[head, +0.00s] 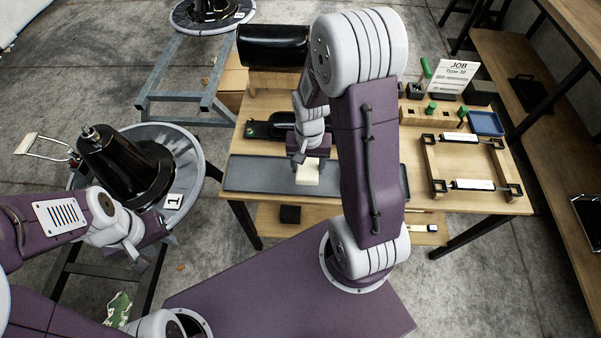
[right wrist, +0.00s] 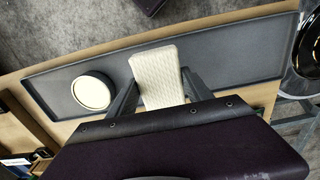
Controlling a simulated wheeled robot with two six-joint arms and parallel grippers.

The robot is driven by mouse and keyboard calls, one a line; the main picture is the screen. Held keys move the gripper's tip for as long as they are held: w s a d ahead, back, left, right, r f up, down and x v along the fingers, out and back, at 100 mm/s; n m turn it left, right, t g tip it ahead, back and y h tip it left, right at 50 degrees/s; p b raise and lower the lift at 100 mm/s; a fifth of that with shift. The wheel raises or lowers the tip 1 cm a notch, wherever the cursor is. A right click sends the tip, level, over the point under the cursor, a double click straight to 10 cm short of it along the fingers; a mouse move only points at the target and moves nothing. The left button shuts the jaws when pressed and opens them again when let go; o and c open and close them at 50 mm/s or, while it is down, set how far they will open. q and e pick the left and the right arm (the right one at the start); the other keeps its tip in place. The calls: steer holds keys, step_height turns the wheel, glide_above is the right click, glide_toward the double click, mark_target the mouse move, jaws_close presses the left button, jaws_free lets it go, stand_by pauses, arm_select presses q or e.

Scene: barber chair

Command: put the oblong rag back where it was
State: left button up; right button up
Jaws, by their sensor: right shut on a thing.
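The oblong rag (head: 307,174) is a cream, textured, narrow piece. It also shows in the right wrist view (right wrist: 157,72), between my fingers. My right gripper (head: 308,162) is shut on the rag, over the long grey tray (head: 250,177) on the workbench. The tray shows below the rag in the right wrist view (right wrist: 225,50). I cannot tell whether the rag touches the tray floor. My left gripper (head: 152,252) looks open and empty, in front of the round stand at the left.
A round tin with a cream top (right wrist: 92,92) is in the tray, left of the rag in the wrist view. A wooden frame (head: 470,170), a blue tray (head: 486,123) and a job card (head: 454,78) are on the bench's right side. A black cushion (head: 272,46) is behind.

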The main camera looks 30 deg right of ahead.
mark_target(301, 171)
steer(key=shift+w+a+f, duration=0.25)
steer(key=shift+w+f, duration=0.15)
steer(key=shift+w, duration=0.25)
steer(key=shift+w+a+f, duration=0.25)
steer(key=shift+w+f, duration=0.15)
steer(key=shift+w, duration=0.2)
step_height(301, 171, down, 4)
steer(key=shift+f+b, duration=0.1)
steer(key=shift+b, duration=0.55)
steer(key=o, duration=1.3)
